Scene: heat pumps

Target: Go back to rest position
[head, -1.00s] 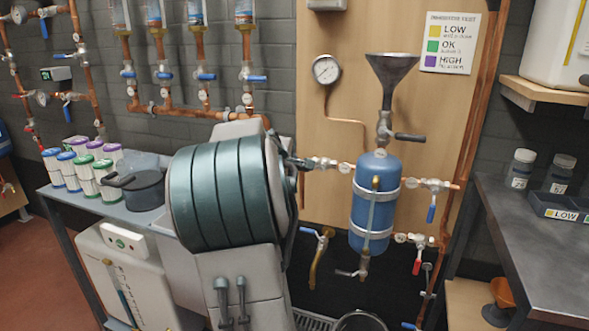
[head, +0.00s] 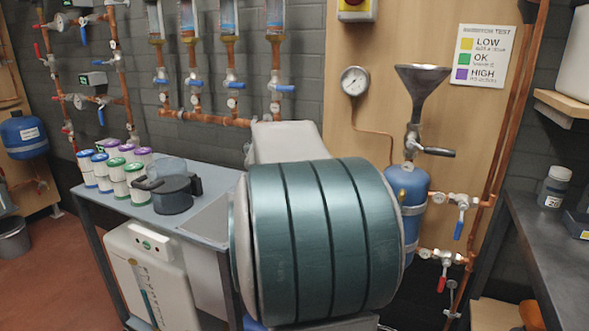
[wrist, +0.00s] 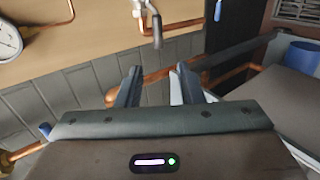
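My gripper (wrist: 157,80) shows in the wrist view with its two fingers apart and nothing between them. Beyond the fingers are a wooden panel, copper pipe and grey wall tiles. In the head view my arm's large green-banded link fills the middle and hides the gripper. The arm covers part of the blue tank (head: 411,190) on the wooden panel (head: 345,40). A dark funnel (head: 421,82) stands above the tank.
A grey side table (head: 110,205) on the left holds several coloured-lid canisters (head: 117,175) and a dark pot with a clear container (head: 172,192). A dark bench (head: 545,250) stands at the right. Red floor (head: 50,285) is open at the left.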

